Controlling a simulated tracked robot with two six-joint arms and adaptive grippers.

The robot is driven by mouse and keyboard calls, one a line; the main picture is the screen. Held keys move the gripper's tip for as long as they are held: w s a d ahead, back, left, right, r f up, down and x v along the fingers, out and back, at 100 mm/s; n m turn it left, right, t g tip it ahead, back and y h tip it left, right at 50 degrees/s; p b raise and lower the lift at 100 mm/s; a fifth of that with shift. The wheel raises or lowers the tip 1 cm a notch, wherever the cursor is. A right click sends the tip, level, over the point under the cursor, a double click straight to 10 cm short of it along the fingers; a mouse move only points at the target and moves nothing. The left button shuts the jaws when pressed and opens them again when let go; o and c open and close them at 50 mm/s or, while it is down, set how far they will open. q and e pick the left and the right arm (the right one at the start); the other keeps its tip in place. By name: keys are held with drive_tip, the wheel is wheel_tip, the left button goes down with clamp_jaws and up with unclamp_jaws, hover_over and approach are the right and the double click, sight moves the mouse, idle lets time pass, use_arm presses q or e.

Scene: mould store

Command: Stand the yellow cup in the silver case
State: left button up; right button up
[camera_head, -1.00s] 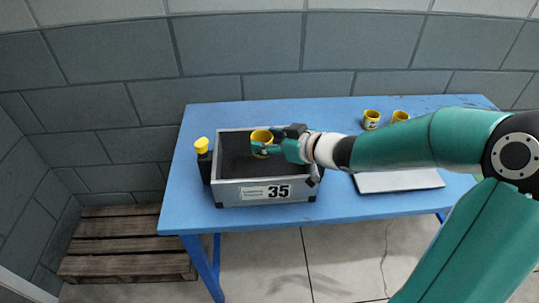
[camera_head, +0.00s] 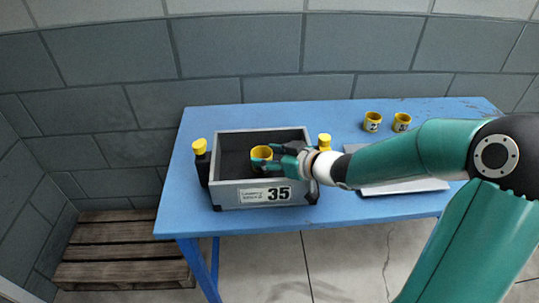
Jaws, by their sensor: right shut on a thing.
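The silver case (camera_head: 229,197) is an open box with a dark inside and a label reading 35 on its front. It stands on the blue table. A yellow cup (camera_head: 261,153) is upright in the opening of the case, right of its middle. My right gripper (camera_head: 266,164) reaches in from the right and is shut on this cup. Whether the cup's base touches the case floor cannot be told. My left gripper does not show.
A black bottle with a yellow cap (camera_head: 202,164) stands left of the case, and another yellow cap (camera_head: 324,141) shows at its right. Two more yellow cups, one (camera_head: 372,121) and another (camera_head: 402,121), stand at the back right. A flat silver panel (camera_head: 405,186) lies under my arm.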

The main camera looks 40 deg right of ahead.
drive_tip(key=o, duration=1.2)
drive_tip(key=shift+c, duration=0.2)
drive_tip(key=shift+r+p, duration=0.4)
drive_tip(key=shift+r, duration=0.1)
drive_tip(key=p+v, duration=0.3)
drive_tip(key=v, duration=0.8)
drive_tip(key=shift+s+d+r, duration=0.1)
drive_tip(key=shift+r, duration=0.1)
drive_tip(key=shift+s, duration=0.4)
drive_tip(key=shift+s+d, duration=0.1)
